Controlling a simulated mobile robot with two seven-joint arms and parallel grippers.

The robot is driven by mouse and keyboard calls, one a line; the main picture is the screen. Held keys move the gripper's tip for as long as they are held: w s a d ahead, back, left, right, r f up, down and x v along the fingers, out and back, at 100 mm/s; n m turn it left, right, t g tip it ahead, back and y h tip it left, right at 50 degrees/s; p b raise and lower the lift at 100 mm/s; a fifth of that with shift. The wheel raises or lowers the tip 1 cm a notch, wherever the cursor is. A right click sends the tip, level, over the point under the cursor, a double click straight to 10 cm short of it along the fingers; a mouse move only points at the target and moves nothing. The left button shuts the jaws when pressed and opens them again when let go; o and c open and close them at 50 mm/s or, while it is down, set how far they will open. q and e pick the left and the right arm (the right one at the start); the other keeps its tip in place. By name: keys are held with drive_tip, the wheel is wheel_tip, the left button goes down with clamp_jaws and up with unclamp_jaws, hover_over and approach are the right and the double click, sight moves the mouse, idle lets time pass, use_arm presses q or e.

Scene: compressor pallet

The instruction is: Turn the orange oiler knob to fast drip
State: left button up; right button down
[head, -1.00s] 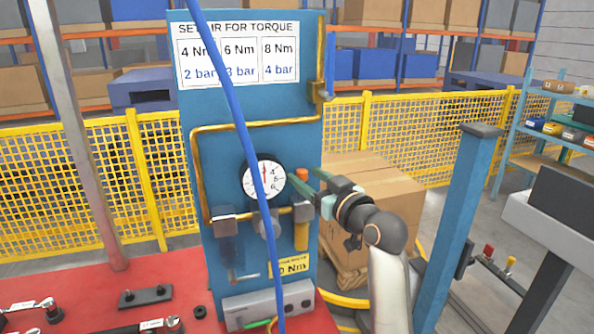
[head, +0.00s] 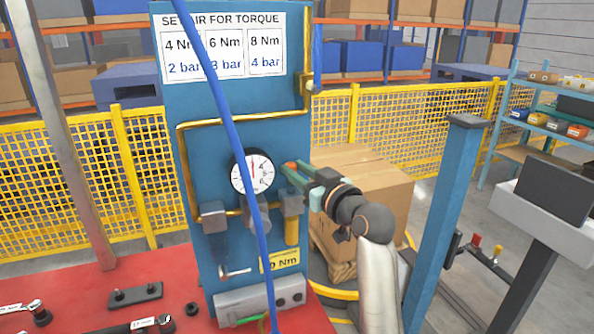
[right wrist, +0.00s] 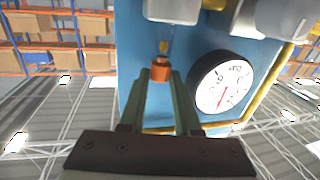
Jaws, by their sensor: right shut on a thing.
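The orange oiler knob (head: 291,165) sits on top of the oiler at the right side of the blue panel (head: 205,90), just right of the round pressure gauge (head: 252,173). My right gripper (head: 293,169) reaches in from the right, shut on the knob. In the right wrist view, the orange knob (right wrist: 160,69) is between the green fingertips (right wrist: 160,78), with the gauge (right wrist: 221,83) close beside it. The fingers hide part of the knob in the head view. No setting mark on the knob can be read. My left gripper is not in view.
A blue hose (head: 240,150) hangs in front of the panel. Brass pipe (head: 245,122) runs over the panel. A cardboard box (head: 375,185) stands behind my right arm, and a blue post (head: 447,220) stands to its right. Tools lie on the red table (head: 75,290).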

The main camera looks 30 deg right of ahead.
drive_tip(key=shift+d+n+y, duration=0.1)
drive_tip(key=shift+n+y, duration=0.2)
drive_tip(key=shift+y, duration=0.1)
drive_tip(key=shift+d+f+n+y+b, duration=0.1)
drive_tip(key=shift+d+n+y+b, duration=0.05)
drive_tip(key=shift+n+y+b, duration=0.45)
drive_tip(key=shift+d+n+g+y+b, duration=0.1)
drive_tip(key=shift+n+g+y+b, duration=0.2)
drive_tip(key=shift+n+y+b, duration=0.75)
drive_tip(key=shift+m+y+p, duration=0.35)
drive_tip(key=shift+p, duration=0.2)
drive_tip(key=c, duration=0.6)
unclamp_jaws()
drive_tip(key=shift+b+v, duration=1.8)
drive_tip(key=shift+v, duration=4.45)
